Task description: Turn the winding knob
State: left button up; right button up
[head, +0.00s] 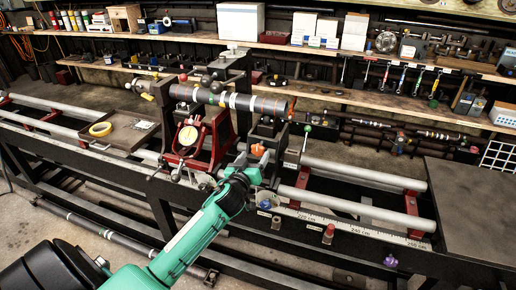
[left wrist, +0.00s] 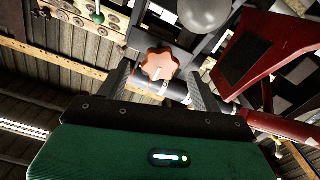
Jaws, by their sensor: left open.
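An orange star-shaped knob (left wrist: 158,64), apparently the winding knob, sits between the spread fingers of my left gripper (left wrist: 160,78) in the left wrist view. A gap shows between the knob and each finger, so it is not gripped. In the head view the orange knob (head: 257,150) shows small beside my left gripper (head: 252,161), at the right part of the lathe fixture. My left gripper is open. My fingers partly hide the knob's mounting in the head view. My right gripper is not in view.
A dark shaft (head: 228,99) lies across the fixture above my gripper. Two long rails (head: 350,172) run along the bench. A tray (head: 122,138) with a yellow ring sits at the left.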

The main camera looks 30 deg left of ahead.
aim_at(257, 152)
pick_arm(q)
jog(key=shift+p+x, duration=0.3)
jog(key=shift+x, duration=1.95)
jog(key=c, duration=1)
